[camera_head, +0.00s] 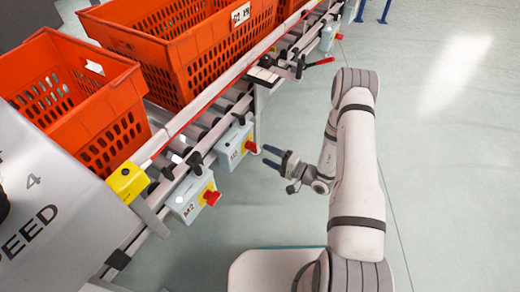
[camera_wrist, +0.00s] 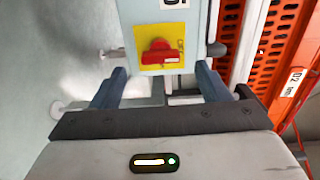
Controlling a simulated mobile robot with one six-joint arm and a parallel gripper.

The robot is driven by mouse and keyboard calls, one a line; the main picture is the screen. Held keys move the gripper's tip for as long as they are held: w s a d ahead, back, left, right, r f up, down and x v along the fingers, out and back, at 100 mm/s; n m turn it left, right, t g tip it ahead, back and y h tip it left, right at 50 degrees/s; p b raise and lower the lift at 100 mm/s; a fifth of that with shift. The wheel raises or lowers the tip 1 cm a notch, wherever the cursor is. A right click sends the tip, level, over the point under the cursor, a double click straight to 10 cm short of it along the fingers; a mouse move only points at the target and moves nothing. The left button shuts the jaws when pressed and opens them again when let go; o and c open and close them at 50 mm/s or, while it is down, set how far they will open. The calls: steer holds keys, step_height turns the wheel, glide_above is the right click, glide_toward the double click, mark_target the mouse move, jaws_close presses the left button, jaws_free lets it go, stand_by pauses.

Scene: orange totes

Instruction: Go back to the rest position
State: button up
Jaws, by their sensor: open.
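My gripper (camera_head: 273,157) is open and empty in the head view, with its blue-grey fingers pointing left toward the conveyor's side. It hangs above the floor, apart from the control boxes. In the wrist view, my gripper (camera_wrist: 160,85) shows its two fingers spread wide. A control box with a red rotary switch on a yellow plate (camera_wrist: 160,50) appears beyond and between the fingers. No object is between the jaws.
A roller conveyor (camera_head: 205,122) carries orange totes (camera_head: 80,95), (camera_head: 185,60). Control boxes (camera_head: 192,197), (camera_head: 235,145) with red switches and a red-handled lever (camera_head: 318,63) stick out from its side. A grey panel (camera_head: 60,200) stands at left. The floor (camera_head: 450,120) at right is clear.

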steer(key=shift+s+d, duration=0.35)
steer(key=shift+d, duration=0.1)
steer(key=s+a+r+n+g+h+p, duration=0.15)
steer(key=s+r+g+p, duration=0.3)
steer(key=r, duration=0.85)
steer(key=s+a+r+n+g+p, duration=0.1)
steer(key=s+r+n+g+p, duration=0.4)
steer(key=r, duration=0.7)
steer(key=s+a+r+g+h+p, duration=0.15)
steer(key=r+g+p, duration=0.4)
steer(key=r, duration=0.75)
steer(key=s+d+r+t+h+p, duration=0.2)
steer(key=r+p, duration=0.4)
steer(key=r, duration=0.3)
steer(key=s+d+r+t+h+p, duration=0.3)
steer(key=s+d+r+h+p, duration=0.2)
steer(key=r, duration=0.5)
steer(key=s+d+r+t+h+p, duration=0.3)
steer(key=d+r+p, duration=0.4)
steer(key=r, duration=0.3)
steer(key=shift+s+r+h, duration=0.2)
steer(key=shift+s+h, duration=0.3)
steer(key=shift+h, duration=0.6)
